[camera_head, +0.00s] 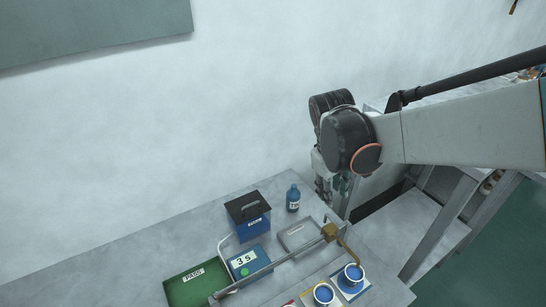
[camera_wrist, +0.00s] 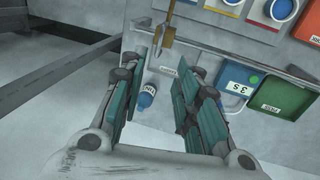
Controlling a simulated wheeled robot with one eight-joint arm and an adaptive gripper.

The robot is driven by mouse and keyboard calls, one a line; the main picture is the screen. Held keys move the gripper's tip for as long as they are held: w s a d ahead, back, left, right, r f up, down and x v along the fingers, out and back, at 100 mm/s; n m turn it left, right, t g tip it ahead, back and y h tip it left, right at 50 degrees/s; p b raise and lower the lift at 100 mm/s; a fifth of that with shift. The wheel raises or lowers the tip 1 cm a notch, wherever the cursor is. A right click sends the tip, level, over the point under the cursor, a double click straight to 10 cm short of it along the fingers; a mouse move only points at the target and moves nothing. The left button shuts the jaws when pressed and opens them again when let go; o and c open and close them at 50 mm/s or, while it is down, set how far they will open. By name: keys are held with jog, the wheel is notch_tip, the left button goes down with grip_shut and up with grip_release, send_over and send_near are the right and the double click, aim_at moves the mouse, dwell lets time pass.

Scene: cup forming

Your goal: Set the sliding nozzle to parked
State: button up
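The sliding nozzle is a brass block (camera_head: 329,232) on a metal rail (camera_head: 275,266), with a bent spout. It stands near the rail's right end in the head view, its spout tip close to the rightmost blue-filled cup (camera_head: 352,275). In the wrist view the nozzle (camera_wrist: 169,25) is at the top, beyond the fingertips. My gripper (camera_wrist: 165,78) is open, its teal-padded fingers wide apart with nothing between them. In the head view my gripper (camera_head: 340,186) hangs above the bench's far right side, partly hidden by my arm, apart from the nozzle.
A blue bottle (camera_head: 293,199), a blue box with black lid (camera_head: 249,216), a labelled grey plate (camera_head: 297,235), a blue "3 s" box (camera_head: 247,262) with green button and a green PASS tray (camera_head: 197,287) stand around the rail. Another cup (camera_head: 323,293) stands in front.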

aim_at(333, 220)
jog(key=b+x, duration=0.3)
jog(key=x, duration=0.9)
jog(key=shift+f, duration=0.2)
grip_shut()
